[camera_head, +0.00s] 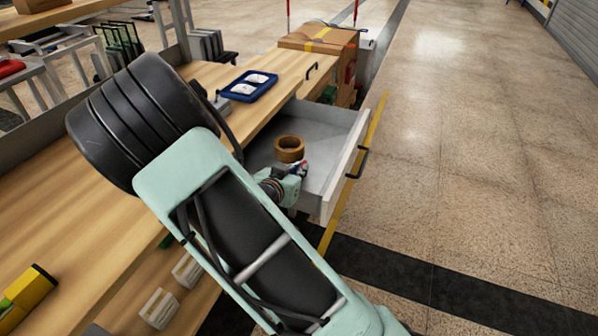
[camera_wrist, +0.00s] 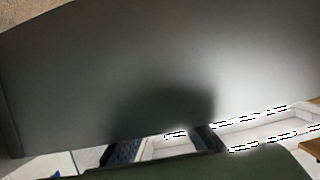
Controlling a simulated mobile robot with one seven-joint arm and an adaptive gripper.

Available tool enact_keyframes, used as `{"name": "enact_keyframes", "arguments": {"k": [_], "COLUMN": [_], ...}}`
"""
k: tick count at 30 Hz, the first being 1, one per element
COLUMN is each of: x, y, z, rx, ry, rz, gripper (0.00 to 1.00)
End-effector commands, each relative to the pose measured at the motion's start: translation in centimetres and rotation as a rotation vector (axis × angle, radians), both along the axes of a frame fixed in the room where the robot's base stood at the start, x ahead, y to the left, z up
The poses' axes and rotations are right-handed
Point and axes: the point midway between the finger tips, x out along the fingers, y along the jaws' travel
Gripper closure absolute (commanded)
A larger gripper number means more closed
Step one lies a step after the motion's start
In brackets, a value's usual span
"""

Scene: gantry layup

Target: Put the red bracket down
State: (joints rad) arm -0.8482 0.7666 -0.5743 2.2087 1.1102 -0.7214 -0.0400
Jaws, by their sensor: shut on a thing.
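My gripper (camera_head: 291,178) is at the open drawer (camera_head: 333,150), over its near part, and is mostly hidden behind my own arm. It is shut on a small red piece, the red bracket (camera_head: 302,164), of which only a little shows at the fingertips. I cannot tell whether the bracket touches the drawer floor. In the wrist view a large dark grey surface (camera_wrist: 120,70) fills most of the picture, and neither the fingers nor the bracket can be made out.
A brown tape roll (camera_head: 289,146) is in the drawer, just behind my gripper. A blue tray (camera_head: 249,86) with white pieces lies on the wooden bench (camera_head: 205,75). A cardboard box (camera_head: 318,42) stands beyond. The floor to the right is clear.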

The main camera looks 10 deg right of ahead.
Motion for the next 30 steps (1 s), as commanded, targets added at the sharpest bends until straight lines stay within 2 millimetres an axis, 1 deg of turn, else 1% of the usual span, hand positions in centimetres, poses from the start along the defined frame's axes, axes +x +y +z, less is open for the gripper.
{"name": "enact_keyframes", "arguments": {"k": [4,15,18,19,23,30], "x": [0.0,-0.1,-0.2,-0.3,-0.4,-0.5], "y": [0.0,0.0,0.1,0.1,0.1,0.1], "z": [0.0,-1.5,-1.6,-1.7,-1.9,-2.0], "rx": [0.0,0.002,0.003,0.004,0.003,0.004], "ry": [-0.002,0.006,0.009,0.012,0.015,0.014], "rz": [0.0,-0.001,0.0,0.001,0.0,-0.001], "gripper": [1.0,1.0,1.0,0.89,0.75,0.75]}}
